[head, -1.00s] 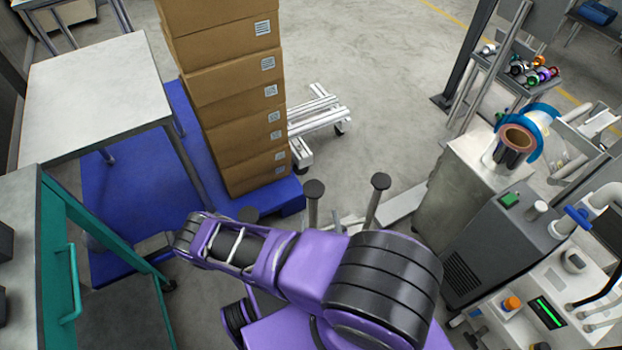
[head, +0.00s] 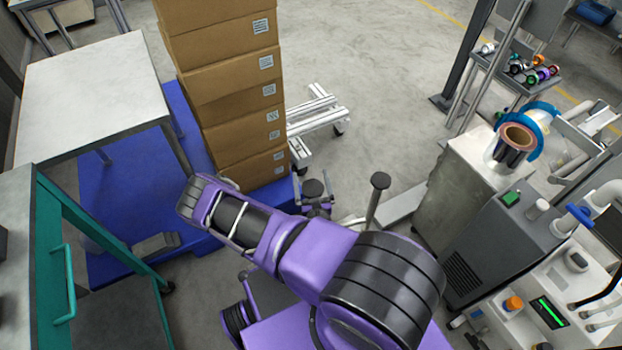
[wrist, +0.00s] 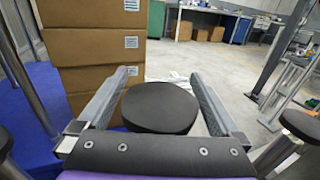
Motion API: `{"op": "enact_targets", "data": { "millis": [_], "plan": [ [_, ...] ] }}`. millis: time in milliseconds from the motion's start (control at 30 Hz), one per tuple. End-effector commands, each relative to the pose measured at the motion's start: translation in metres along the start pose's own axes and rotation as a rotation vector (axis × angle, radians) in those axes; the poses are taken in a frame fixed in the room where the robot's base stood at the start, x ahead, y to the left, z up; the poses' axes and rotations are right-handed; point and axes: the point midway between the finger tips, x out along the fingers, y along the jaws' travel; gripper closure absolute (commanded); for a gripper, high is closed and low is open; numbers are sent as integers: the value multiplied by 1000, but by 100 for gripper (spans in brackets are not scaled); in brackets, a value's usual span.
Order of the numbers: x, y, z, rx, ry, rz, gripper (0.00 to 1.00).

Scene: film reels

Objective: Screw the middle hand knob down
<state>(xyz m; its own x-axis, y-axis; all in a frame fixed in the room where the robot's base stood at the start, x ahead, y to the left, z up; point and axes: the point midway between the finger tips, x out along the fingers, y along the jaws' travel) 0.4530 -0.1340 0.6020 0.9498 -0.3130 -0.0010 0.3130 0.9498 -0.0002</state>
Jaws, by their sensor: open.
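Three dark round knobs show in the wrist view. The middle hand knob (wrist: 158,107) is a flat disc between the two fingers of my gripper (wrist: 158,78), with a small gap on each side. In the head view the middle knob (head: 312,188) tops an upright post, and my gripper (head: 317,198) is around it, partly hidden by my arm. My gripper is open and holds nothing. The right knob (head: 380,181) stands on a grey post, also at the wrist view's right edge (wrist: 301,126). The left knob (wrist: 4,141) is hidden in the head view.
A tall stack of cardboard boxes (head: 228,90) stands on a blue pallet (head: 105,190) just behind the knobs. A grey machine cabinet (head: 455,190) and a console (head: 515,245) are at the right. A white table (head: 85,90) is at the left. Open floor (head: 370,80) lies beyond.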

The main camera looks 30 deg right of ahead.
Motion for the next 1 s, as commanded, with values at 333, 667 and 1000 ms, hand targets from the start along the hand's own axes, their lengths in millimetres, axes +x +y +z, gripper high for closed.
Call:
{"op": "enact_targets", "data": {
  "millis": [333,667,1000],
  "plan": [
    [0,0,0,0,0,0,43],
    [0,0,0,0,-1,-6,75],
    [0,-3,0,4,-2,-139,75]
  ]
}}
